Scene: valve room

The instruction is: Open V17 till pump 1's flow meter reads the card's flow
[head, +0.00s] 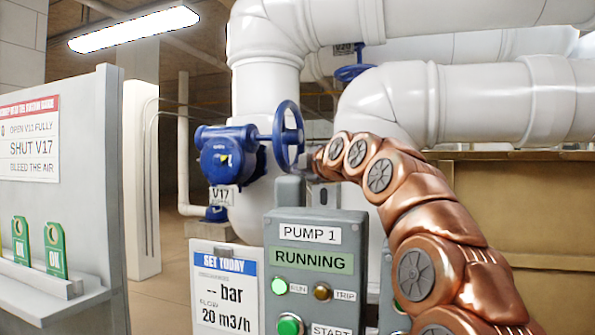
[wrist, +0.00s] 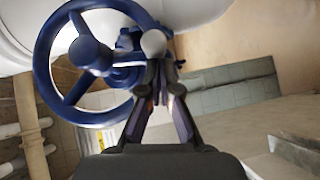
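The V17 valve's blue handwheel (head: 289,136) stands on a blue gear body (head: 222,155) with a V17 tag (head: 222,196). The handwheel (wrist: 44,62) also fills the left of the wrist view. My gripper (wrist: 161,68) has its fingers close together at the wheel's right rim, just under a grey round knob (wrist: 153,42); they look shut on the wheel there. In the head view my gripper is mostly hidden behind my arm. The card (head: 225,290) reads "SET TODAY", "-- bar", "FLOW 20 m3/h". The pump 1 panel (head: 312,233) shows RUNNING; no flow meter reading is visible.
Another blue handwheel (head: 355,72) tagged V20 is up behind. Thick white pipes (head: 480,100) run above and behind my arm.

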